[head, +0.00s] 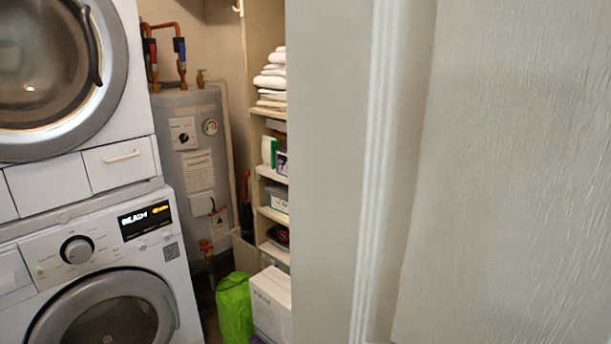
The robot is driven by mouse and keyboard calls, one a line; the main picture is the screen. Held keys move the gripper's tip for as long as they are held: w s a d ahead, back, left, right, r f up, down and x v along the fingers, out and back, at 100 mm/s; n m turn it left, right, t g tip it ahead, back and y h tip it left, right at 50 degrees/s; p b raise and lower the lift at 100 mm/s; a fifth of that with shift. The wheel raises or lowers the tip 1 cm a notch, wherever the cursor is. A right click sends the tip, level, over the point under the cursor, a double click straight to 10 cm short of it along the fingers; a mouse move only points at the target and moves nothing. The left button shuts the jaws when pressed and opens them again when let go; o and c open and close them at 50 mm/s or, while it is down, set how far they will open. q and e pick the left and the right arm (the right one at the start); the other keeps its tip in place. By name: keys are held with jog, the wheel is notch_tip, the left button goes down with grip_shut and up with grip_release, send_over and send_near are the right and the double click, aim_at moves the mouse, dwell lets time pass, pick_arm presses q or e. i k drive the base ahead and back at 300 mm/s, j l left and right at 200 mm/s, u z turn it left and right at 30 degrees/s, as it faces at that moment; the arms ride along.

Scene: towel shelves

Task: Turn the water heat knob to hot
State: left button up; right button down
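A grey cylindrical water heater (205,170) stands upright in the back corner, behind the stacked machines. On its upper front is a white control plate with a dark round knob (183,137). The knob is small in the view, and I cannot read its setting. A round gauge or dial (210,127) sits to the right of the plate. Neither of my grippers is in view.
A stacked washer (110,270) and dryer (60,75) fill the left. Shelves (272,177) with folded towels (271,80) stand right of the heater. A green bag (235,308) and white box (271,303) occupy the narrow floor. A large pale door or wall panel (500,170) blocks the right.

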aim_at(141, 246)
jog(key=u, duration=1.35)
